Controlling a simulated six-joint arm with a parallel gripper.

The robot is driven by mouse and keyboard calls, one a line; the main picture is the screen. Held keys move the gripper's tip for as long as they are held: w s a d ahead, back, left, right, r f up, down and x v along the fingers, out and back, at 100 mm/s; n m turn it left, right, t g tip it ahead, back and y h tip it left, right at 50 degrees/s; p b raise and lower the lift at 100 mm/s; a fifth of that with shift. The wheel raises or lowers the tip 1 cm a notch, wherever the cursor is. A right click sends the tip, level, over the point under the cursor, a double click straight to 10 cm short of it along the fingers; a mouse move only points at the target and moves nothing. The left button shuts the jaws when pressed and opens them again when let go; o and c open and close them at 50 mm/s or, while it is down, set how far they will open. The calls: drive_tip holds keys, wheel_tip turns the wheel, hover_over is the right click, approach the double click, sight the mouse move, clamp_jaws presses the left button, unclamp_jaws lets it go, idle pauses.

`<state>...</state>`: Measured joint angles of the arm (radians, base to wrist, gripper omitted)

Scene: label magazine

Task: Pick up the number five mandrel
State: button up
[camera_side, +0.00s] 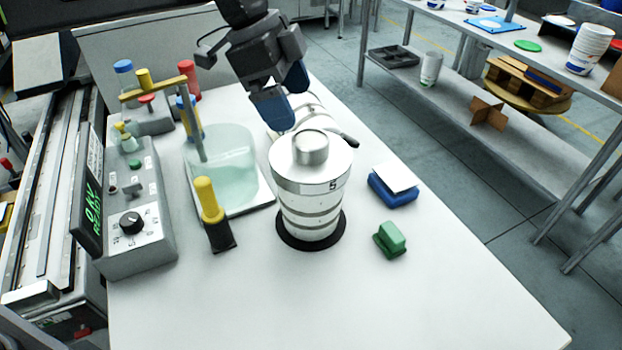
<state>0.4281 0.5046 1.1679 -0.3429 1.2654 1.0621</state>
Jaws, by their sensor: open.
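The number five mandrel (312,185) stands upright on a black round base (311,243) near the middle of the white table. It is a white banded cylinder with a "5" on its upper rim and a grey metal knob (312,147) on top. My gripper (284,98) is above and behind it, slightly left of the knob. Its blue fingers are apart from each other and hold nothing. The gripper looks clear of the mandrel, though the exact gap is hard to judge. Another white cylindrical thing (311,107) lies behind the mandrel, partly hidden by the fingers.
A clear tank (226,178) and a yellow-handled tool (211,208) stand close on the left, beside a control box (138,224). A blue block with a white top (396,183) and a green block (390,240) lie on the right. The table's front is clear.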

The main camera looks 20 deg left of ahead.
sight(312, 138)
drive_tip(key=x, duration=0.7)
drive_tip(key=shift+d+f, duration=0.1)
drive_tip(key=shift+d, duration=0.05)
clamp_jaws()
drive_tip(key=shift+r, duration=0.25)
idle(0.8)
